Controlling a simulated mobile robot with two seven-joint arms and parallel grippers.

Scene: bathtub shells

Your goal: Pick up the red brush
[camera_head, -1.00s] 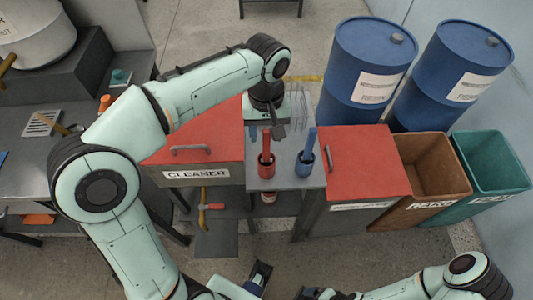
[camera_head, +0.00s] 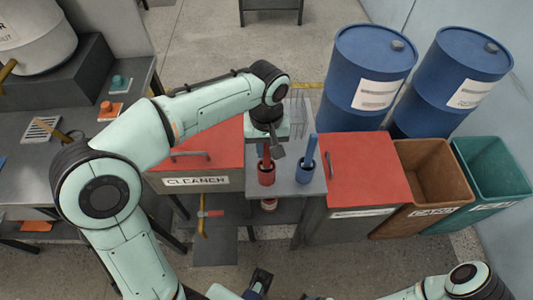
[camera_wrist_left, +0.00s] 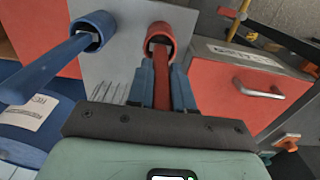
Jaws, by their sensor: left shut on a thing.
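The red brush (camera_head: 267,157) stands upright in its red holder (camera_head: 267,173) on the grey tabletop between the two red-topped cabinets. My left gripper (camera_head: 270,143) is above the holder and shut on the brush's handle. In the left wrist view the blue fingers (camera_wrist_left: 161,78) lie on both sides of the red handle (camera_wrist_left: 161,88), which runs into the red holder (camera_wrist_left: 160,38). The brush's head is hidden inside the holder.
A blue brush (camera_head: 311,148) in a blue holder (camera_head: 304,172) stands close on the right. The cleaner cabinet (camera_head: 195,182) is left, another red-topped cabinet (camera_head: 365,170) right. Blue drums (camera_head: 365,75) and bins (camera_head: 435,165) stand further right.

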